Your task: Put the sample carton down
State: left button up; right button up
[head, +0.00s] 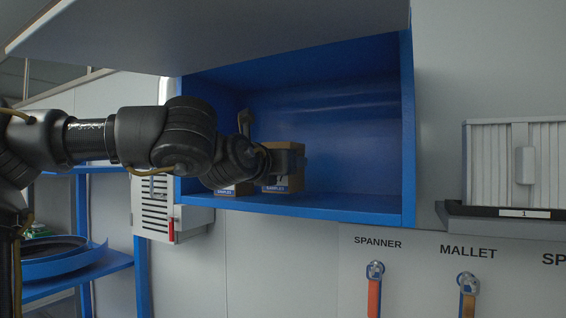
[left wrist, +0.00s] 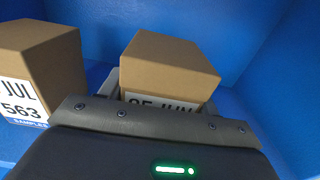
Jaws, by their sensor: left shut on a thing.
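The sample carton (head: 291,160) is a brown box with a white and blue label, inside the blue wall cabinet (head: 350,207). In the left wrist view the carton (left wrist: 165,65) is between my left gripper's jaws, its label partly hidden by the gripper body. My left gripper (head: 284,163) reaches into the cabinet from the left and is shut on this carton. The carton looks at or just above the cabinet floor; I cannot tell whether it touches. A second carton (left wrist: 45,65) with a "JUL 563" label stands to its left; its base shows in the head view (head: 232,189). My right gripper is not in view.
The cabinet's raised door (head: 230,35) hangs above my arm. The right part of the cabinet floor is free. A spanner (head: 374,290) and a mallet (head: 467,297) hang below right. Blue shelving (head: 85,280) stands at the left.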

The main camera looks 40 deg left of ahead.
pick_arm(q)
jog(key=shift+a+f, duration=0.15)
jog(key=shift+f, duration=0.65)
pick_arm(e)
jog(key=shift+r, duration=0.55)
pick_arm(q)
jog(key=shift+s, duration=0.1)
jog(key=o, duration=1.3)
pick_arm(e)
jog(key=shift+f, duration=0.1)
